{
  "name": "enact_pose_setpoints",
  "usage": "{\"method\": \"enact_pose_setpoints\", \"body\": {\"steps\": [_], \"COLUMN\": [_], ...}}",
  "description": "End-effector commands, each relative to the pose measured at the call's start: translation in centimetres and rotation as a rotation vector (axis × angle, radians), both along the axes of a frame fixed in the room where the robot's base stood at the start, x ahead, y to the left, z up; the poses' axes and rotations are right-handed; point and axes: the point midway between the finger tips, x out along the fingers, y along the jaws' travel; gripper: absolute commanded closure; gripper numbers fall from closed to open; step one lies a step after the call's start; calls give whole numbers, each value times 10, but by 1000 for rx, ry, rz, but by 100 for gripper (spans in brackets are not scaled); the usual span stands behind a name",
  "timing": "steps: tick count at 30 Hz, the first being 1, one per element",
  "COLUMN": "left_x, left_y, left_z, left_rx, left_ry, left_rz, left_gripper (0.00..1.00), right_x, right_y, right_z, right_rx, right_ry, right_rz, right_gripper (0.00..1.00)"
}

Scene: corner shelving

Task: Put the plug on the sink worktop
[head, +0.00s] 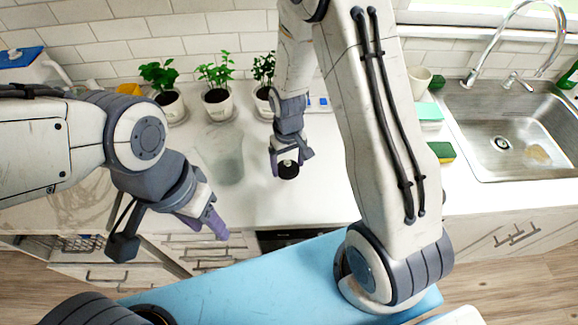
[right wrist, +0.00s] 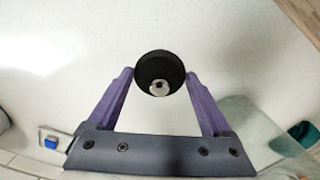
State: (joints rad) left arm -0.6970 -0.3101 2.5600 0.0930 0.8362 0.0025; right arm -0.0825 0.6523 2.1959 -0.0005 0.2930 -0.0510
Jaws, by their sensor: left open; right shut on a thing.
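The plug (head: 288,170) is a small black disc with a pale metal knob. My right gripper (head: 289,158) is shut on it, and in the right wrist view the plug (right wrist: 153,66) sits between the two purple fingertips. The plug is over the white sink worktop (head: 305,205); I cannot tell whether it touches the surface. The worktop also fills most of the right wrist view (right wrist: 70,60). My left gripper (head: 213,224) is open and empty, left of the plug near the worktop's front edge.
A clear glass vessel (head: 222,157) stands left of the plug. Potted plants (head: 217,103) line the back wall. The steel sink (head: 480,110) is at right, with a sponge (head: 441,152) beside it. The worktop's front middle is clear.

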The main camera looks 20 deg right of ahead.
Motion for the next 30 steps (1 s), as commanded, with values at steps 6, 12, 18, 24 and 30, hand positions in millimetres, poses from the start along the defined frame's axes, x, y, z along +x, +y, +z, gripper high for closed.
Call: {"method": "enact_pose_setpoints", "body": {"steps": [6,12,18,24,30], "left_x": [0,0,0,0,0], "left_y": [0,0,0,0,0], "left_z": [9,8,5,6,8], "left_rx": [0,0,0,0,0], "left_ry": [0,0,0,0,0], "left_rz": [1,0,0,0,0], "left_gripper": [50,50,50,50,50], "right_x": [0,0,0,0,0], "right_y": [0,0,-1,-1,-1], "right_z": [-24,-26,-30,-29,-23], "right_rx": [0,0,0,0,0], "right_ry": [2,0,0,0,-1], "right_rz": [0,0,0,0,1], "right_gripper": [71,71,71,0,0]}}
